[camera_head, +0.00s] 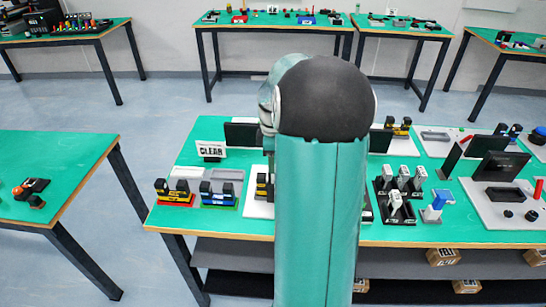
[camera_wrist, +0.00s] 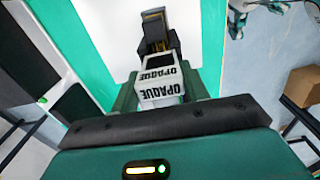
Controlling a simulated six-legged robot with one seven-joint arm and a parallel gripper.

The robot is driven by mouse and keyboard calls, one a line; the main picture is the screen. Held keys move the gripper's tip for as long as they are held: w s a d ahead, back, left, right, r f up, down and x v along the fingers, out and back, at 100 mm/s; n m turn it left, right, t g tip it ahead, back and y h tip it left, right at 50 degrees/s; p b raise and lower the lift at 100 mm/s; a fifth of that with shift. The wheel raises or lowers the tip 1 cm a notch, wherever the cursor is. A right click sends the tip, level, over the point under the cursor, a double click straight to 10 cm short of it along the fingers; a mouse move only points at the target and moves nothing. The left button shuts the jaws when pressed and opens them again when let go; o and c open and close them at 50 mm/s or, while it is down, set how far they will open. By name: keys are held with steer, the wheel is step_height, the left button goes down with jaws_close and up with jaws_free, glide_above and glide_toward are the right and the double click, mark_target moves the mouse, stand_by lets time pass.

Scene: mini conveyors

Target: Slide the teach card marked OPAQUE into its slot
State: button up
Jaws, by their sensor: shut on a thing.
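The OPAQUE card (camera_wrist: 160,92) shows in the wrist view as a white block with black "OPAQUE" lettering on two faces. It sits between the fingers of my gripper (camera_wrist: 160,86), which is shut on it. Just beyond the card is a black upright fixture with a yellow part (camera_wrist: 154,32), on a white plate (camera_wrist: 112,35). I cannot tell whether the card touches this fixture, and its slot is not clearly visible. In the head view my arm hides the gripper, the card and the middle of the bench.
A CLEAR sign (camera_head: 211,151) stands on the green bench (camera_head: 160,213). Yellow-and-black (camera_head: 174,192) and blue-and-black (camera_head: 217,194) devices stand at its left front. Right of my arm are a black rack with grey-white pieces (camera_head: 396,202), a blue-topped piece (camera_head: 437,204) and a dark screen (camera_head: 500,166).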

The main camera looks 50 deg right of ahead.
steer(key=shift+f, duration=0.6)
steer(key=shift+f, duration=0.35)
steer(key=shift+f, duration=1.15)
steer(key=o, duration=1)
steer(key=shift+o, duration=0.2)
step_height(320, 180, up, 14)
steer(key=shift+f, duration=0.1)
